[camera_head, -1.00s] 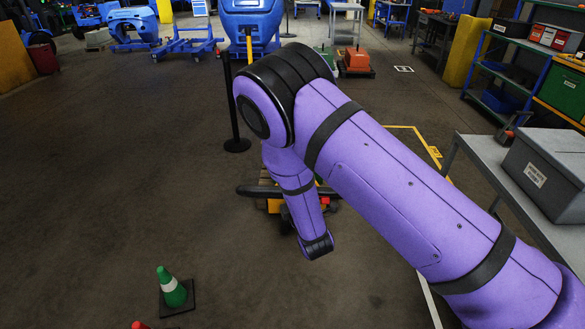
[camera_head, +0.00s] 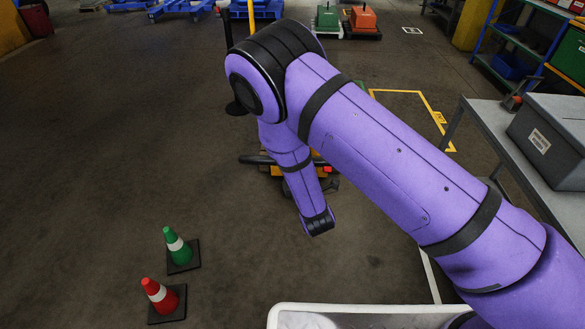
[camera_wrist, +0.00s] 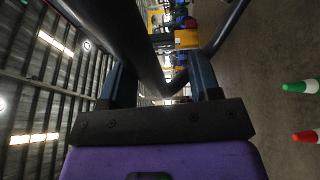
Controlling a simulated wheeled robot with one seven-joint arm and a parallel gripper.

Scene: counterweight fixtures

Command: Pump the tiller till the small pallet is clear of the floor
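In the wrist view, my gripper (camera_wrist: 160,75) shows two blue fingers apart, with a thick black bar (camera_wrist: 130,40), seemingly part of the tiller handle, running between them. The bar hides part of the left finger, and I cannot see whether the fingers press on it. In the head view, my forearm hides the fingers. The black tiller handle (camera_head: 255,160) sticks out left of my forearm, with the yellow truck body (camera_head: 276,171) beside it. The yellow body also shows in the wrist view (camera_wrist: 187,40). The small pallet is mostly hidden, and its height above the floor cannot be told.
A green cone (camera_head: 178,247) and a red cone (camera_head: 160,297) stand at lower left. A white bin rim (camera_head: 370,309) shows at the bottom edge. A grey table (camera_head: 490,125) with a grey box (camera_head: 550,140) stands at right. The floor at left is clear.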

